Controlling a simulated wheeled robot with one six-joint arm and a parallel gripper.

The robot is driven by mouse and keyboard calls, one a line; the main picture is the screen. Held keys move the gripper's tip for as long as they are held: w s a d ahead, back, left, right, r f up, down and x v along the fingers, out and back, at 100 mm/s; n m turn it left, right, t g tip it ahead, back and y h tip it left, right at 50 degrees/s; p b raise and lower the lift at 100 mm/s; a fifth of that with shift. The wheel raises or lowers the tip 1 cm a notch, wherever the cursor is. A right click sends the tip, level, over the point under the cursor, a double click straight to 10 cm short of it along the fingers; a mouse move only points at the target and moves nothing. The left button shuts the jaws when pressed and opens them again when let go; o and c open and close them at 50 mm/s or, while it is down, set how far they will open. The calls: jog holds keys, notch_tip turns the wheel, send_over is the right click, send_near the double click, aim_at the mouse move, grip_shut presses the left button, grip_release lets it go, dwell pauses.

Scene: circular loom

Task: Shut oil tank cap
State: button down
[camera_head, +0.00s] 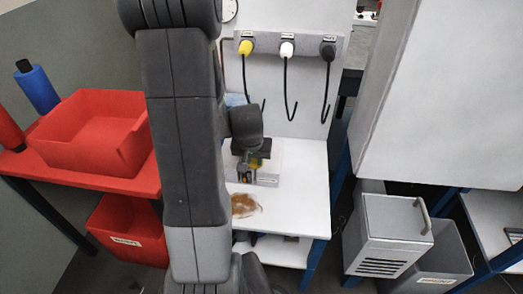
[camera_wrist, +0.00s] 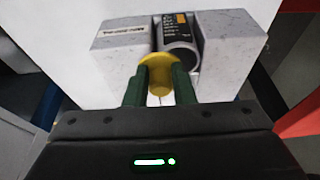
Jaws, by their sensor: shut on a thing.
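A yellow cap (camera_wrist: 156,74) is between the two green fingers of my gripper (camera_wrist: 159,90) in the wrist view, and the fingers are shut on it. Just beyond it is a pale speckled oil tank (camera_wrist: 228,42) with a dark, round opening (camera_wrist: 181,57) in a recess. The cap lies in front of and left of this opening in the picture; whether they touch I cannot tell. In the head view the tank (camera_head: 268,174) stands on a white table, with my gripper (camera_head: 249,172) at its left part. My arm hides some of the area left of it.
A brown spill (camera_head: 244,205) lies on the white table (camera_head: 300,215) in front of the tank. Yellow, white and black plugs with cables hang on the panel (camera_head: 310,75) behind. A red bin (camera_head: 95,130) stands on the red table at left. A grey box (camera_head: 395,232) is at lower right.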

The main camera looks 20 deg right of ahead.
jog(key=shift+w+a+b, duration=0.35)
jog(key=shift+a+b, duration=0.05)
jog(key=shift+a, duration=0.5)
jog(key=shift+w+a+r+b, duration=0.1)
jog(key=shift+w+a+b, duration=0.15)
jog(key=shift+a+b, duration=0.15)
jog(key=c, duration=1.6)
grip_release()
jog(key=o, duration=0.5)
jog(key=shift+w, duration=0.25)
jog(key=shift+s+a+r+p, duration=0.25)
jog(key=shift+s+a+r, duration=0.3)
jog(key=shift+s, duration=0.4)
jog(key=shift+s+a+r+p, duration=0.2)
jog(key=shift+s+a+r, duration=0.2)
jog(key=shift+s+r, duration=0.45)
jog(key=shift+s+a+r+p, duration=0.25)
jog(key=shift+s+a+r, duration=0.25)
jog(key=shift+s, duration=0.55)
